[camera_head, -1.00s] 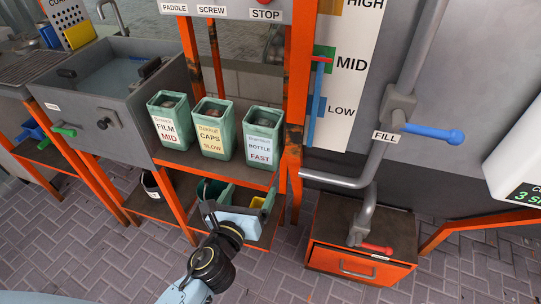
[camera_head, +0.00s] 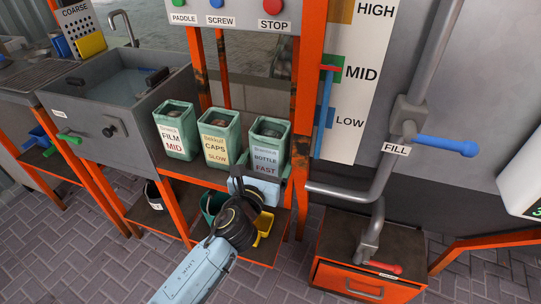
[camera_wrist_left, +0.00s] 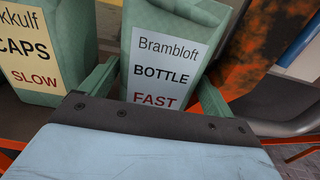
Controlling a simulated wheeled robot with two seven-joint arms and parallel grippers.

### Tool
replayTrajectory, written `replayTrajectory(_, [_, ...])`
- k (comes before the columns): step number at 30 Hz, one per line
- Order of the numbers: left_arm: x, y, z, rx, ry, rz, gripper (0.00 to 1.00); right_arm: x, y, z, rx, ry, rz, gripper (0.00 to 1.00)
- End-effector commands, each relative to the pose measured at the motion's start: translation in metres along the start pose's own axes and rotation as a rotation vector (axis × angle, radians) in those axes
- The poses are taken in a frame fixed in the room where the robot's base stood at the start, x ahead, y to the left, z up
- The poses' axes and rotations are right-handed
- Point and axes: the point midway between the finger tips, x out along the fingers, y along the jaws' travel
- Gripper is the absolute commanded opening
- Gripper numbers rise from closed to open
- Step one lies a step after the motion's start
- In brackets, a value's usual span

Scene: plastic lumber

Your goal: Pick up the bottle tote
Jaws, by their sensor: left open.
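The bottle tote (camera_head: 270,132) is a green, open-topped box labelled "BOTTLE FAST". It stands upright at the right end of the row of totes on the shelf. My left gripper (camera_head: 262,178) is in front of its lower part and hides its base in the head view. In the left wrist view the tote (camera_wrist_left: 172,50) is straight ahead, with one open finger on each side of its lower front. The fingers appear not closed on it; contact is hard to tell. My right gripper is not in view.
The caps tote (camera_head: 219,135) stands close to the left of the bottle tote, with the film tote (camera_head: 175,132) beyond it. An orange post (camera_head: 308,110) rises close on the right. A grey sink (camera_head: 118,95) is at left. A lower shelf holds bins.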

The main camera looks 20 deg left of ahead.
Motion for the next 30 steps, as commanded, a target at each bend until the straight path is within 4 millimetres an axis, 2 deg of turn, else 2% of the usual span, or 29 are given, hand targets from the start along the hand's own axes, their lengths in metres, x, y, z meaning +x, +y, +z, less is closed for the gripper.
replayTrajectory(6, [0.029,0.001,-0.002,-0.001,-0.001,0.0,0.88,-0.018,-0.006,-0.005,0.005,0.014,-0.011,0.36])
replayTrajectory(15, [0.033,0.001,-0.001,0.0,0.0,0.0,0.88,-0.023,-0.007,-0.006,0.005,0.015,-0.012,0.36])
replayTrajectory(26, [0.033,0.001,-0.001,0.0,0.0,0.0,0.43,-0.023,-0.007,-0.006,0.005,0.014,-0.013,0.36])
replayTrajectory(30, [0.033,0.001,0.0,-0.001,-0.002,-0.001,0.43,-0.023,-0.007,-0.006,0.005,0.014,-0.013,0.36])
